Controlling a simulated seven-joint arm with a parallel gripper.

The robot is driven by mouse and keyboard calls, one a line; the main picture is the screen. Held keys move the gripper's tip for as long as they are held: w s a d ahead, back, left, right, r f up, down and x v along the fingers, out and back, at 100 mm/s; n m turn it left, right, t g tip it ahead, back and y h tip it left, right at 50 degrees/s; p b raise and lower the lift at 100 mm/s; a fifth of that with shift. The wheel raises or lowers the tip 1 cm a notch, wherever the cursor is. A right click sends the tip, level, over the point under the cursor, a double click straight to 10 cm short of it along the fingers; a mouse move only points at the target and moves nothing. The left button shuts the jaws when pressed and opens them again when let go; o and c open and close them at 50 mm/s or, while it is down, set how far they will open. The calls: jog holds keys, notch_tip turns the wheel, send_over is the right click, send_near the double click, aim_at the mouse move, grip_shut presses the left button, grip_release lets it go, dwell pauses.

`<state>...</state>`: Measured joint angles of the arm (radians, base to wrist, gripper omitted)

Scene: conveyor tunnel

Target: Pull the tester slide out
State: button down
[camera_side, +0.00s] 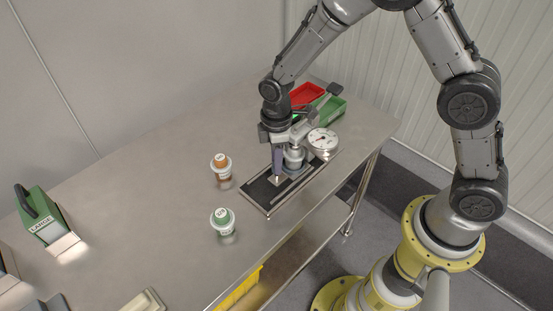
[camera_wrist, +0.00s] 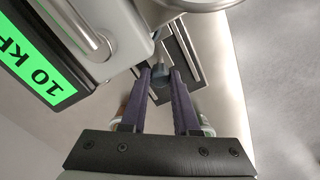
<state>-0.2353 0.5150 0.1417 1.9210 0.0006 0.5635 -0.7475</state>
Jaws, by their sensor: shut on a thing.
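The tester stands on the grey table, with a black base (camera_side: 258,193), a round dial gauge (camera_side: 322,140) and a grey metal body (camera_side: 294,157). Its light slide plate (camera_side: 276,182) lies on the base in the side view. My gripper (camera_side: 277,176) points down over the slide, beside the tester body. In the wrist view, the fingers of my gripper (camera_wrist: 159,76) close on a small grey knob (camera_wrist: 158,80), which seems to belong to the slide. The tester's green "10 KP" label (camera_wrist: 42,84) shows at upper left there. The fingers hide part of the slide.
A green box marked LARGE (camera_side: 42,212) is at far left. The table between is clear.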

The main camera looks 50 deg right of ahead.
dwell(0.9)
jog(key=a, duration=0.9)
jog(key=shift+a, duration=0.1)
jog(key=c, duration=0.7)
grip_release()
jog(key=shift+o, duration=0.2)
notch_tip(320, 180, up, 14)
